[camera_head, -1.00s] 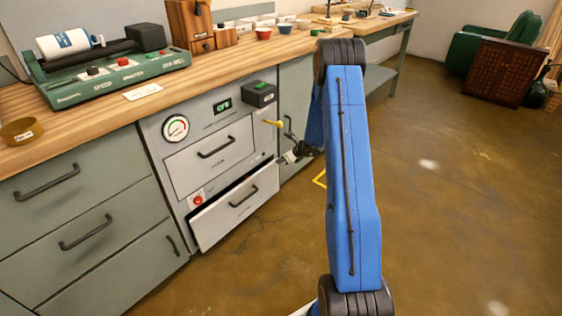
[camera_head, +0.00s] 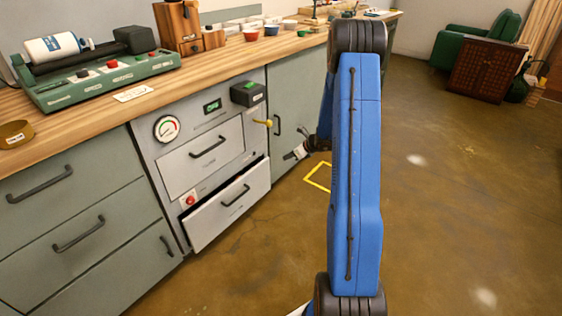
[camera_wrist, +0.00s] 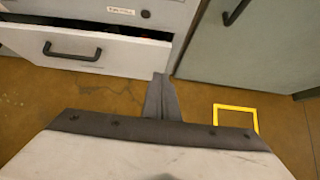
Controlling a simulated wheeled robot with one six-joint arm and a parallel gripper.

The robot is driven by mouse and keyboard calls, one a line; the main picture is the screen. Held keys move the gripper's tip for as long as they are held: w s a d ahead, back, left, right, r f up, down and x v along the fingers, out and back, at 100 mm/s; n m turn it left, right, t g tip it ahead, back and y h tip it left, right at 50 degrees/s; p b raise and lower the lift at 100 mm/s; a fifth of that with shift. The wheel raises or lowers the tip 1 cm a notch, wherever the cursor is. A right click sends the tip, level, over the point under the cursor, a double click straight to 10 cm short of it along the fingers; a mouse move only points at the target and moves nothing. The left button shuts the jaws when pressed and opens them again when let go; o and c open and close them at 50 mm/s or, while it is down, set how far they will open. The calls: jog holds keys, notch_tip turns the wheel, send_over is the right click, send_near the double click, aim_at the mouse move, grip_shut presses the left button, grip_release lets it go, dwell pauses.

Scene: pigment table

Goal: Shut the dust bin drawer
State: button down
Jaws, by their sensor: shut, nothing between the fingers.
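The dust bin drawer (camera_head: 229,205) is the lower, pale grey drawer of the grey cabinet unit. It stands out from the front, with a dark gap above its top edge, and has a black bar handle (camera_head: 235,195). In the wrist view the drawer front (camera_wrist: 85,52) fills the upper left, with its handle (camera_wrist: 72,51) seen close. My gripper (camera_wrist: 161,80) is shut and empty, pointing at the floor just right of the drawer's right end. In the head view my gripper (camera_head: 296,153) shows small beside my blue arm, right of the drawer and apart from it.
The upper drawer (camera_head: 205,155) looks shut. A red button (camera_head: 190,200) sits left of the open drawer. A yellow lever (camera_head: 263,122) juts out below a black box (camera_head: 248,93). A yellow floor outline (camera_head: 318,177) lies to the right. Open floor (camera_head: 240,265) lies in front.

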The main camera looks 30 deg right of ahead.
jog(key=s+a+f+n+t+y, duration=0.1)
jog(key=s+a+f+t+y, duration=0.25)
jog(key=a+f, duration=0.4)
jog(key=m+t, duration=0.1)
jog(key=t, duration=0.4)
send_near(252, 172)
jog(key=shift+h, duration=0.25)
jog(key=x, duration=0.6)
jog(key=shift+w, duration=0.25)
